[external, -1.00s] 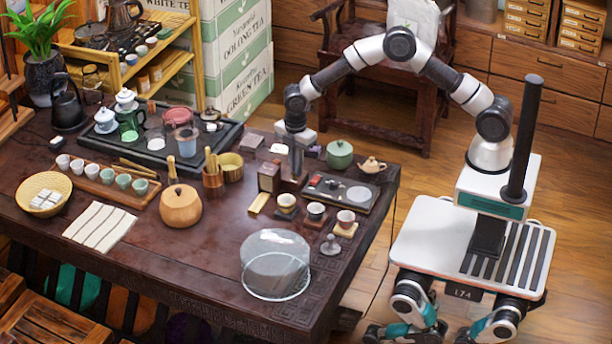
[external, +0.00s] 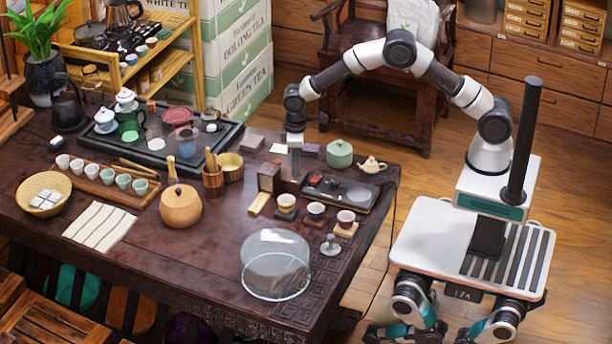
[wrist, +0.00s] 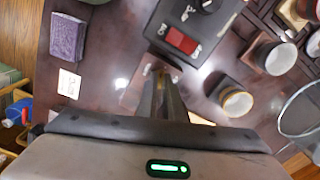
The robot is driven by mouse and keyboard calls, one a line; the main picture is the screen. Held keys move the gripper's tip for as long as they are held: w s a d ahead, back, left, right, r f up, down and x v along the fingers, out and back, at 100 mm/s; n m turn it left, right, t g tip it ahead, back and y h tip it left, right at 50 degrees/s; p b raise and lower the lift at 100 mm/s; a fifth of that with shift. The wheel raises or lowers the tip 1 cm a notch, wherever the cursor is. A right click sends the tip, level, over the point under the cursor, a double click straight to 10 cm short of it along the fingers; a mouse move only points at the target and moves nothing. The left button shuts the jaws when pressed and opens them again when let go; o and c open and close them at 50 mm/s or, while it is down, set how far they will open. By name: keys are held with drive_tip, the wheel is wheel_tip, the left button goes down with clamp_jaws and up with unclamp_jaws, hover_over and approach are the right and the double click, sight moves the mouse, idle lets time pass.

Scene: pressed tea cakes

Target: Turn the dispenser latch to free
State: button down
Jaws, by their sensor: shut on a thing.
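My gripper (external: 294,174) points straight down at the table, just right of a small brown wooden box (external: 268,177) that looks like the dispenser. In the wrist view my gripper (wrist: 164,74) has its fingers close together, shut on a small part at their tips. That part looks like the latch, but the fingers hide most of it. A reddish-brown surface (wrist: 136,90) shows below and beside the fingertips. I cannot read the latch's setting.
A black device (external: 340,193) with a red switch (wrist: 182,40) and a knob lies close to the right of my gripper. Several cups on small stands (external: 287,203) are in front. A purple box (wrist: 68,37) and a white card (wrist: 70,83) lie behind. A glass dome (external: 275,265) stands near the front edge.

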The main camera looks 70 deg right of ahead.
drive_tip(key=shift+m, duration=1.3)
drive_tip(key=c, duration=1.9)
unclamp_jaws()
wheel_tip(320, 180, up, 18)
drive_tip(key=p, duration=0.2)
drive_tip(key=shift+f, duration=0.25)
